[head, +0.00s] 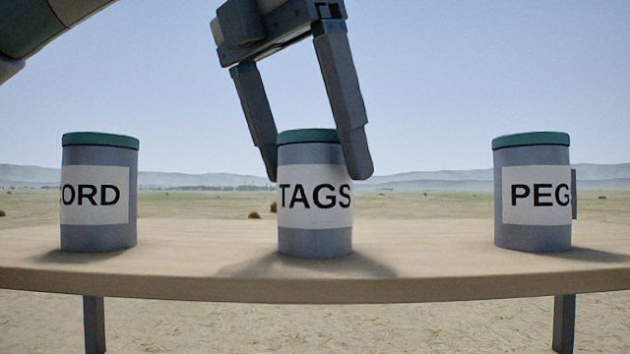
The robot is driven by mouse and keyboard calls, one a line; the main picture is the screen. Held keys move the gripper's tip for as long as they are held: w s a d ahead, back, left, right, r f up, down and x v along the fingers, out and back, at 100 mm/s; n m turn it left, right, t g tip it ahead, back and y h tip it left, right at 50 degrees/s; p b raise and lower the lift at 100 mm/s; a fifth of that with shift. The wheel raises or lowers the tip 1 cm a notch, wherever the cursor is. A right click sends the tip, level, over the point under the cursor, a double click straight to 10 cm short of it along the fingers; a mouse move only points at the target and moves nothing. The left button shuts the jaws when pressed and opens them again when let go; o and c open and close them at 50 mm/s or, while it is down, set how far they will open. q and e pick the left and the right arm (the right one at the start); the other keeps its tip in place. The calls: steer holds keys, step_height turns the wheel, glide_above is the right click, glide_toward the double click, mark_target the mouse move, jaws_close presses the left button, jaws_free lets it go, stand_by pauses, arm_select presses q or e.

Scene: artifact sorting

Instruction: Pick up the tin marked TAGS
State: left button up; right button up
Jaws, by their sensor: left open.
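The tin marked TAGS (314,235) stands upright in the middle of the table, grey-blue with a green lid and a white label. My left gripper (315,172) comes down from above with its fingers open. One finger is at the tin's left side, partly behind it. The other is at the right side, in front of the tin's upper right edge. I cannot tell whether either finger touches the tin. The tin rests on the table. My right gripper is not in view.
A similar tin (98,238) with a label reading ORD, its start turned out of sight, stands at the left. Another tin (532,238) reading PEG stands at the right. The wooden table (200,285) is clear between the tins. Its front edge is near.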

arm_select(q)
steer(key=shift+p+x, duration=0.3)
steer(key=shift+x, duration=0.95)
steer(key=c, duration=1.3)
